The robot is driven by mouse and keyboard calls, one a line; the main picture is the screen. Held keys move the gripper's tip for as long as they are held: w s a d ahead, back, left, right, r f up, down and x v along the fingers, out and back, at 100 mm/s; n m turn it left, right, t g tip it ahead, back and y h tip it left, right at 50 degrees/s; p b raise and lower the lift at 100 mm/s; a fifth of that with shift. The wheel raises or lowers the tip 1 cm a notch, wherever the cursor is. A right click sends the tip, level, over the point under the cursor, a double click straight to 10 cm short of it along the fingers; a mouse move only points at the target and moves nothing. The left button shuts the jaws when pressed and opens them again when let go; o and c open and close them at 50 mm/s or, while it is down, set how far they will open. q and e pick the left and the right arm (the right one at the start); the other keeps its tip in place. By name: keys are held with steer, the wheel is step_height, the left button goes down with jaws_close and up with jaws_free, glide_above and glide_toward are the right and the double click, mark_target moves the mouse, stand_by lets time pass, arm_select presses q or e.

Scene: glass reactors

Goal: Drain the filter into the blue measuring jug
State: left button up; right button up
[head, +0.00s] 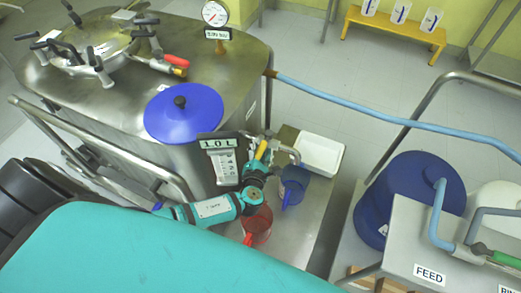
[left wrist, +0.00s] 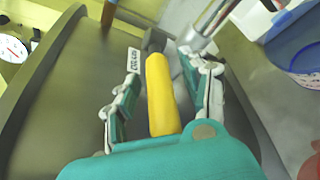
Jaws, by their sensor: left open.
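A yellow valve handle (head: 261,150) sits on the side of the large steel vessel (head: 235,85), beside a metal spout (head: 288,152). The blue measuring jug (head: 293,185) stands below and to the right of the handle, near the spout; whether it is exactly under the outlet I cannot tell. My left gripper (head: 256,168) is open at the handle. In the left wrist view, the yellow handle (left wrist: 160,95) lies between the spread fingers, with gaps on both sides. The blue jug (left wrist: 297,42) shows at the right there. My right gripper is not in view.
A red jug (head: 258,224) stands close below my left gripper. A white tray (head: 319,155) lies behind the blue jug. A 10 L sign (head: 218,145) is left of the handle. A blue lid (head: 184,113), blue hose (head: 350,103) and FEED bench (head: 415,240) are nearby.

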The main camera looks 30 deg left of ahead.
arm_select(q)
jaws_close()
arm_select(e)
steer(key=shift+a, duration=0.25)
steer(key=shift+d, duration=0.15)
